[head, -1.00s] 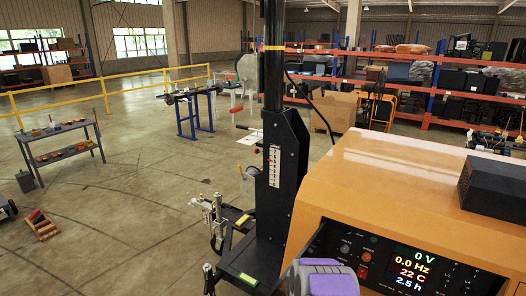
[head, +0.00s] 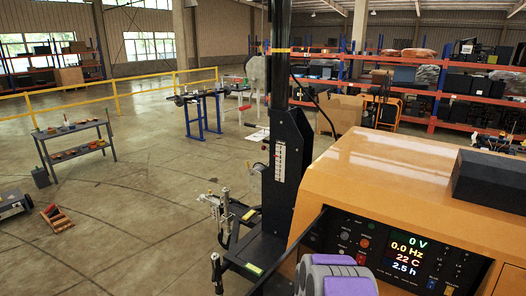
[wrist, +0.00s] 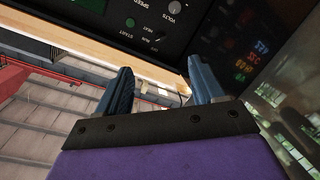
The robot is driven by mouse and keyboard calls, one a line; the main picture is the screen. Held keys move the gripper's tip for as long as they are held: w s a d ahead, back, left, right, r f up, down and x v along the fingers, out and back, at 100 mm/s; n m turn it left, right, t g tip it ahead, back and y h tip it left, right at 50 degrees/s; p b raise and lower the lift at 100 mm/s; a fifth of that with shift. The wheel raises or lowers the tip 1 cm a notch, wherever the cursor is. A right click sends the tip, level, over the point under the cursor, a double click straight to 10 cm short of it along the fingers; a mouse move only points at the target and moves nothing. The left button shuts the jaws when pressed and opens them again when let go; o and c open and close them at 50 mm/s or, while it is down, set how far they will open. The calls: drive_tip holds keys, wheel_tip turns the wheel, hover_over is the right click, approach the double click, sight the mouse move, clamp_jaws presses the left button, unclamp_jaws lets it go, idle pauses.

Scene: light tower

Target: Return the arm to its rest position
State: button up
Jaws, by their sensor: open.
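My gripper (wrist: 160,80) shows in the wrist view with its two blue fingers apart and nothing between them. It is close to the control panel (wrist: 150,18) of the light tower, which appears tilted in that view. In the head view, my purple and grey arm (head: 338,277) is at the bottom, in front of the orange cabinet (head: 390,175). The fingers cannot be made out there. The lit display (head: 407,253) reads 0 V, 0.0 Hz, 22 C and 2.5 h. Whether the gripper touches the panel cannot be told.
The black mast (head: 282,150) rises left of the cabinet, with its outrigger and jack (head: 217,270) low in front. A dark box (head: 490,183) sits on the cabinet. A small shelf table (head: 75,145) stands at left. Open floor (head: 140,220) lies between.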

drive_tip(key=s+a+r+g+y+b, duration=0.25)
drive_tip(key=a+y, duration=0.25)
drive_tip(key=a, duration=0.3)
drive_tip(key=s+a+r+g+y+b, duration=0.35)
drive_tip(key=s+a, duration=0.25)
drive_tip(key=s, duration=0.5)
drive_tip(key=s+d+r+g+b, duration=0.1)
drive_tip(key=s+g, duration=0.2)
drive_tip(key=s, duration=0.9)
drive_tip(key=s+d+r+m+g+b, duration=0.1)
drive_tip(key=s+g+b, duration=0.1)
drive_tip(key=s, duration=1)
drive_tip(key=s+d+r+g+b, duration=0.1)
drive_tip(key=s+g, duration=0.3)
drive_tip(key=s, duration=0.8)
drive_tip(key=shift+d+r+g+b, duration=0.25)
drive_tip(key=shift+d+g+b, duration=0.15)
drive_tip(key=shift+d, duration=0.2)
drive_tip(key=shift+h, duration=0.25)
drive_tip(key=shift+c, duration=0.5)
